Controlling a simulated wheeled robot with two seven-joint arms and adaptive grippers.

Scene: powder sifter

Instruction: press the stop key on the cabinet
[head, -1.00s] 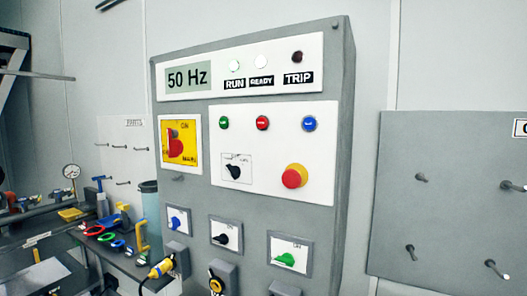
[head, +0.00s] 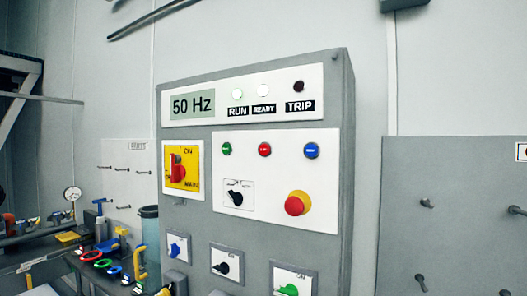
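The grey cabinet (head: 262,228) stands in the middle of the head view. Its white key panel (head: 275,175) carries a green key (head: 226,149), a red key (head: 264,149) and a blue key (head: 311,150) in a row. The lettering on these keys is too small to read. A red mushroom button (head: 297,203) on a yellow base sits below them. The display (head: 192,104) reads 50 Hz. The RUN lamp (head: 237,94) and READY lamp (head: 263,90) look white, and the TRIP lamp (head: 299,86) is dark. Neither gripper is in view.
A red rotary main switch (head: 177,173) on a yellow plate and a small black selector (head: 236,198) are nearby. A bench (head: 110,278) with tools stands at left. A grey board (head: 455,205) with pegs is at right. The cabinet front is unobstructed.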

